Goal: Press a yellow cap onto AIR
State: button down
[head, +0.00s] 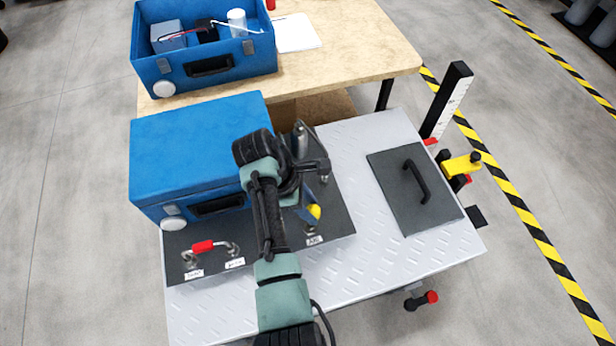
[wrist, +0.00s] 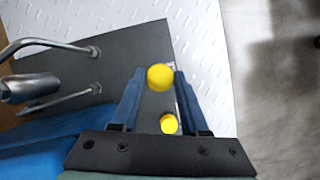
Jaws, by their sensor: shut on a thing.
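My gripper (head: 313,206) is shut on a yellow cap (head: 314,212) above the dark plate. In the wrist view, the cap (wrist: 160,77) shows as a round yellow end between the two blue fingertips. The AIR label (head: 314,240) lies on the plate near its front right edge, with a small metal fitting (head: 309,229) just behind it. The cap appears close above this fitting; whether they touch I cannot tell. A second yellow round shape (wrist: 168,123) shows between the fingers, nearer the palm in the picture; what it belongs to is unclear.
A closed blue case (head: 195,140) stands left of my arm. Metal pipes (wrist: 45,45) rise beside my gripper. A dark panel with a handle (head: 415,190) lies right; bare metal tabletop (head: 350,270) lies in front.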

aim_at(308, 225)
jog(key=shift+w+a+n, duration=0.1)
jog(key=shift+a+n, duration=0.15)
jog(key=shift+n, duration=0.05)
notch_tip(308, 225, down, 4)
jog(key=b, duration=0.4)
jog(key=shift+r+b, duration=0.15)
jog(key=shift+b, duration=0.25)
jog(key=shift+f+b, duration=0.3)
jog(key=shift+f, duration=0.55)
jog(key=shift+f+p, duration=0.15)
jog(key=shift+p, duration=0.35)
jog(key=shift+f+b, duration=0.75)
jog(key=shift+f, duration=0.4)
jog(key=shift+c, duration=1.7)
grip_release()
jog(key=shift+r, duration=0.15)
